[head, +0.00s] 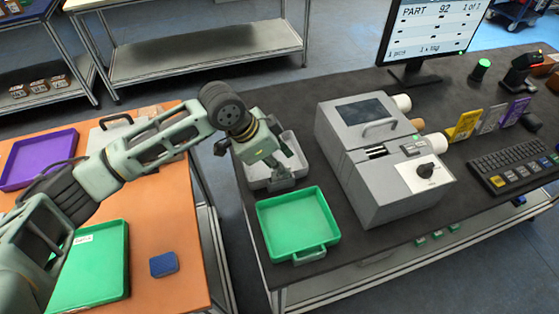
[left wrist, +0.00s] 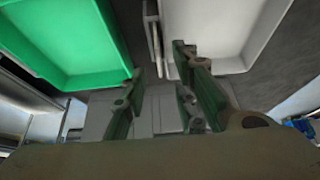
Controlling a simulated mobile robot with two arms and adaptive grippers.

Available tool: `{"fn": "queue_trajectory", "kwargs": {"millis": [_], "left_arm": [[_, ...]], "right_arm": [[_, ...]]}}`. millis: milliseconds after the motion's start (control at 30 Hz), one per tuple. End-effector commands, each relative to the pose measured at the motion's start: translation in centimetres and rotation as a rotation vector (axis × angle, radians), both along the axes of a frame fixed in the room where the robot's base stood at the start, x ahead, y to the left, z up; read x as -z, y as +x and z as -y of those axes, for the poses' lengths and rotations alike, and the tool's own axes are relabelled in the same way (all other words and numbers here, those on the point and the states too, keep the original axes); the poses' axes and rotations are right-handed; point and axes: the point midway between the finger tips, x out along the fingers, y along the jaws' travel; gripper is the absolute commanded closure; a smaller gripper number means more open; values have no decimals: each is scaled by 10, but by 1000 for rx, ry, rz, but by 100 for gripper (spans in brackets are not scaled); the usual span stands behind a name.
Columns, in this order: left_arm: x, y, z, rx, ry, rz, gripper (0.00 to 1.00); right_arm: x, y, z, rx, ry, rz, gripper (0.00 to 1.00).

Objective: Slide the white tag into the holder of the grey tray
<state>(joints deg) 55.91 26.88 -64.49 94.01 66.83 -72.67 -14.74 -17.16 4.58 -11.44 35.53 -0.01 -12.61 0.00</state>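The grey tray (head: 290,142) stands on the dark counter behind a green tray, and my left gripper (head: 284,167) is low over its near side and partly hides it. In the left wrist view the grey tray (left wrist: 225,25) fills the upper right. A narrow light-grey part (left wrist: 153,35), perhaps its handle or holder, stands at its left side beyond the fingers. The left gripper's fingers (left wrist: 160,75) are apart, with nothing clearly held between them. I cannot make out the white tag for certain in either view. My right gripper is not in view.
A green tray (head: 298,220) sits just in front of the grey one. A grey printer-like machine (head: 385,165) stands close to the right. The orange table (head: 180,215) at the left holds a purple tray (head: 38,160), another green tray (head: 90,265) and a blue block (head: 163,264).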

Motion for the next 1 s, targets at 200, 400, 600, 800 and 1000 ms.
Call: {"fn": "queue_trajectory", "kwargs": {"millis": [200, 400, 600, 800, 1000], "left_arm": [[-1, 0, 0, 0, 0, 0, 73], [-18, -2, -9, -1, -1, 2, 73], [-56, -8, -28, 0, -1, 5, 73], [-89, -14, -44, -1, 0, 3, 73], [-105, -17, -52, -1, 0, 0, 73]], "right_arm": [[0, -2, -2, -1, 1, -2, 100], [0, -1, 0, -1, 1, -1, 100], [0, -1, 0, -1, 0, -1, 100], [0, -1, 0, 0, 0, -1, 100], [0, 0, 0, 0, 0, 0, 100]]}}
